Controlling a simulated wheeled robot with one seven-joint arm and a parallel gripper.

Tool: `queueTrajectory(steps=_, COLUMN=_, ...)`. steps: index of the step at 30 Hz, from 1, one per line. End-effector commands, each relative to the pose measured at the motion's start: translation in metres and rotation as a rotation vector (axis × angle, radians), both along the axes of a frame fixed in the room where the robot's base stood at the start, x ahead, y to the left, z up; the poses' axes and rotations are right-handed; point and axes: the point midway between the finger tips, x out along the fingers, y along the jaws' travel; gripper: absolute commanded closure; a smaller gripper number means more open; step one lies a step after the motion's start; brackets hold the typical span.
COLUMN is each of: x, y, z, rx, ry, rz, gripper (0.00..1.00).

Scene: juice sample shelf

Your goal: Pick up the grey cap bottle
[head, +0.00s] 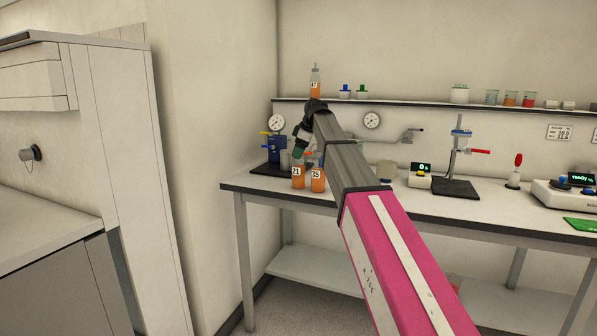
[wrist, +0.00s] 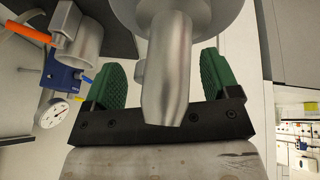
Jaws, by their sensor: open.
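My gripper (head: 299,153) points down over the left end of the table, just above the orange bottle marked 21 (head: 298,178). In the wrist view my gripper (wrist: 165,72) is open, with a grey tapered cap (wrist: 167,75) between its green finger pads. Contact cannot be told. The cap appears to belong to bottle 21, whose top is hidden by my gripper in the head view. An orange bottle marked 35 (head: 318,180) stands close to its right; its top is partly hidden. Another orange bottle marked 47 (head: 315,85), with a pointed grey cap, stands on the wall shelf.
A blue device with a gauge (head: 277,146) stands behind and left of the bottles; its gauge shows in the wrist view (wrist: 52,113). A display unit (head: 421,177) and a clamp stand (head: 457,188) are to the right. The shelf (head: 420,104) runs above.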

Motion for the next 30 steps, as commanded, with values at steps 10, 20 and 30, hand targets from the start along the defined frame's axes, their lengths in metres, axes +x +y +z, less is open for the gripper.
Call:
queueTrajectory(steps=10, x=0.002, y=0.003, z=-0.007, rx=0.000, ry=-0.001, rz=0.000, gripper=0.35)
queueTrajectory(steps=20, x=0.002, y=0.002, z=-0.007, rx=0.000, ry=-0.001, rz=0.000, gripper=0.93)
queueTrajectory(steps=30, x=0.003, y=0.002, z=0.011, rx=0.000, ry=-0.002, rz=-0.001, gripper=0.94)
